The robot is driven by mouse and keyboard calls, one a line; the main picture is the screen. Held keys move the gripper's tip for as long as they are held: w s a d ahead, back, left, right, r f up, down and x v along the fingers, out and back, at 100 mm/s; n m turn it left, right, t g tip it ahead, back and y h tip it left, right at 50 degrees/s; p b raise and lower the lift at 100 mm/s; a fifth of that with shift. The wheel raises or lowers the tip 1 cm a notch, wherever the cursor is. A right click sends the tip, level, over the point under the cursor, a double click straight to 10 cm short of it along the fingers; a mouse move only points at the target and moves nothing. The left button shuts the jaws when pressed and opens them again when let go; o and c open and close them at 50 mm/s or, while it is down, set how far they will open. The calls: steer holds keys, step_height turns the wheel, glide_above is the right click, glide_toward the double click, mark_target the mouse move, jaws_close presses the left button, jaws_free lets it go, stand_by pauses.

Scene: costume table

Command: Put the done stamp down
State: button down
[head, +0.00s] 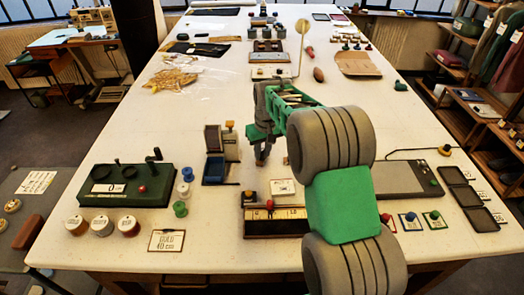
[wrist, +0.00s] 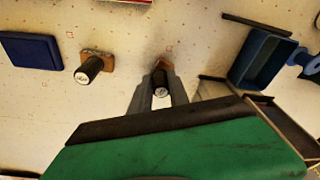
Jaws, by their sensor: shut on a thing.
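My gripper (wrist: 160,98) is shut on a stamp (wrist: 162,84) with a dark round handle, a pale marked cap and a brown wooden base. I take it for the done stamp; the mark on its cap is too small to read. The stamp looks upright, and I cannot tell if its base touches the white table. A second, similar stamp (wrist: 91,68) stands to its left, apart from it. In the head view, my gripper (head: 263,158) points down over the middle of the table; the held stamp cannot be made out there.
A dark blue pad (wrist: 30,50) lies left of the stamps, and a blue open box (wrist: 264,55) stands right. In the head view, a green machine (head: 127,185) with spools stands left, and a wooden ruler block (head: 275,222) lies in front. Bare table lies around the held stamp.

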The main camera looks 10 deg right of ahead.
steer(key=c, duration=1.3)
jaws_free()
steer(key=shift+o, duration=0.2)
steer(key=shift+r, duration=0.65)
step_height(320, 180, up, 10)
steer(key=s+r+b, duration=0.1)
steer(key=s+b, duration=0.1)
steer(key=s+r+m+t, duration=0.1)
steer(key=s, duration=1.4)
steer(key=s+f+m+t, duration=0.1)
steer(key=s+f, duration=0.5)
steer(key=s, duration=0.5)
steer(key=shift+s+a, duration=0.2)
steer(key=shift+a, duration=0.05)
steer(key=shift+c, duration=0.3)
